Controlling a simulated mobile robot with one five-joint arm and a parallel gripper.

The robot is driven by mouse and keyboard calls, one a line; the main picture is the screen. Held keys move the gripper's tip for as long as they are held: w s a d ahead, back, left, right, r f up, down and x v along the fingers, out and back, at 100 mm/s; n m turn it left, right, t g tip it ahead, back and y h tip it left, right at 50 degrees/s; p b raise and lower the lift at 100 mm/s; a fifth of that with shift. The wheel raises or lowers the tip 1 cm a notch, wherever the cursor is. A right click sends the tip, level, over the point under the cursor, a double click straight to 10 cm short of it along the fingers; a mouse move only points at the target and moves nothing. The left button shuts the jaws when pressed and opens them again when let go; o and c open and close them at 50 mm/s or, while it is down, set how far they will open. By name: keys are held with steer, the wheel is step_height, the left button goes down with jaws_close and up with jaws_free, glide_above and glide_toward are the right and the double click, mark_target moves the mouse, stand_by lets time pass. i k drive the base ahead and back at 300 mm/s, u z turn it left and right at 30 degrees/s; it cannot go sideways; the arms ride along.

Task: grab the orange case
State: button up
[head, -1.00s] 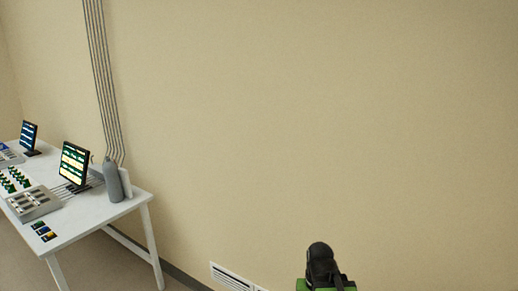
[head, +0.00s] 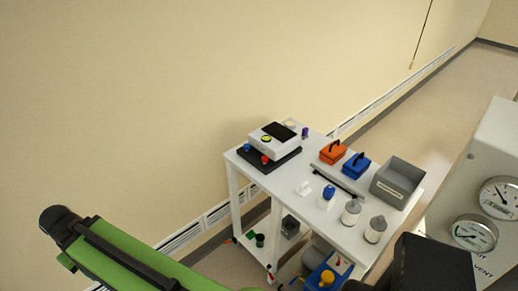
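The orange case (head: 332,151) sits on top of a white table (head: 391,225) in the head view, right of the middle. It is a small box with a dark handle on top. A blue case (head: 356,166) of similar shape stands just right of it. A green and black link of my arm reaches in from the bottom left, well apart from the table. My gripper's fingers are not in view.
A white device (head: 274,140) on a black base stands left of the orange case. A grey bin (head: 397,181) and several bottles stand to the right and front. A panel with gauges (head: 478,231) rises at right. A dark block blocks the lower right.

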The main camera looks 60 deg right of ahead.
mark_target(332, 153)
steer(key=z, duration=0.25)
steer(key=i, duration=0.4)
steer(key=z, duration=2.05)
steer(key=k, duration=0.9)
steer(key=u, duration=0.15)
steer(key=i, duration=0.9)
steer(key=z, duration=0.05)
